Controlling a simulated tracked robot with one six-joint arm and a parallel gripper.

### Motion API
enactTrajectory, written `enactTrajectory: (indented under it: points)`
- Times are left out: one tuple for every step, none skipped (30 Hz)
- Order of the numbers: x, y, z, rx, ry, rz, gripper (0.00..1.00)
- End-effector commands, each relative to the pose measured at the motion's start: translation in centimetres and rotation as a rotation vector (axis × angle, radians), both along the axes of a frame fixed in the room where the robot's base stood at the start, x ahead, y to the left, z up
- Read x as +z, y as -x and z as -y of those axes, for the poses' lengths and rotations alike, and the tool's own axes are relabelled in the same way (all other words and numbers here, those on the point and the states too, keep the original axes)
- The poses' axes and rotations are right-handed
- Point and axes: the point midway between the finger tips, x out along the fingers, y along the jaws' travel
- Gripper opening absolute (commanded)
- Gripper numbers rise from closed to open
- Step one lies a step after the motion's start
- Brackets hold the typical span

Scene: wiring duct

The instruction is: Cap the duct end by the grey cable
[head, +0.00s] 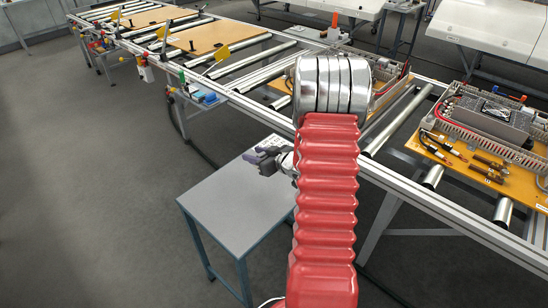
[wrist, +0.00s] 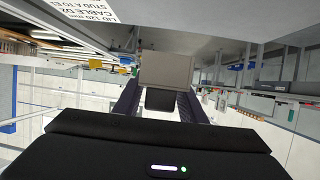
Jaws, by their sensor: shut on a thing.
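My gripper (head: 268,160) is over the small grey side table (head: 225,205), left of my red arm. In the wrist view its two dark fingers (wrist: 160,103) are shut on a small light-grey block, which looks like the end cap (wrist: 166,70). The cap cannot be made out in the head view. Slotted grey wiring duct (head: 447,128) runs along the edge of the wooden board (head: 440,150) at the right. Which duct end is by the grey cable cannot be told. My arm hides part of another board (head: 280,103) behind it.
A roller conveyor (head: 430,198) with metal rails crosses the scene, its near rail between the side table and the boards. Loose cables with lugs (head: 490,168) lie on the right board. A printed label (wrist: 90,14) shows at the wrist view's top left. Open floor lies left.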

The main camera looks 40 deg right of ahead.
Motion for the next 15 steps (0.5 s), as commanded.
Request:
enactTrajectory:
  points:
    - [0.3, -1.1, -1.5, 0.007, 0.000, 0.001, 0.16]
    - [0.5, -1.7, -2.3, 0.006, 0.002, 0.001, 0.16]
    - [0.7, -2.4, -3.2, 0.005, 0.002, 0.001, 0.16]
    - [0.8, -2.9, -4.0, 0.004, 0.001, 0.001, 0.16]
    - [0.9, -3.4, -4.8, 0.004, 0.000, 0.001, 0.16]
    - [1.1, -4.0, -5.8, 0.003, 0.000, 0.000, 0.16]
    - [1.2, -4.5, -6.5, 0.003, 0.001, 0.000, 0.16]
    - [1.3, -4.9, -7.3, 0.002, 0.001, 0.001, 0.16]
    - [1.5, -5.5, -8.4, 0.001, 0.001, 0.002, 0.16]
    - [1.6, -5.8, -9.2, 0.000, 0.000, 0.001, 0.16]
    - [1.7, -6.2, -10.0, 0.000, 0.001, 0.000, 0.16]
    - [1.8, -6.6, -11.1, 0.000, 0.000, 0.000, 0.16]
    - [1.9, -6.9, -11.9, -0.001, -0.001, 0.000, 0.16]
    - [2.0, -7.3, -12.8, -0.002, 0.001, 0.001, 0.16]
    - [2.1, -7.7, -13.9, -0.002, 0.001, 0.001, 0.16]
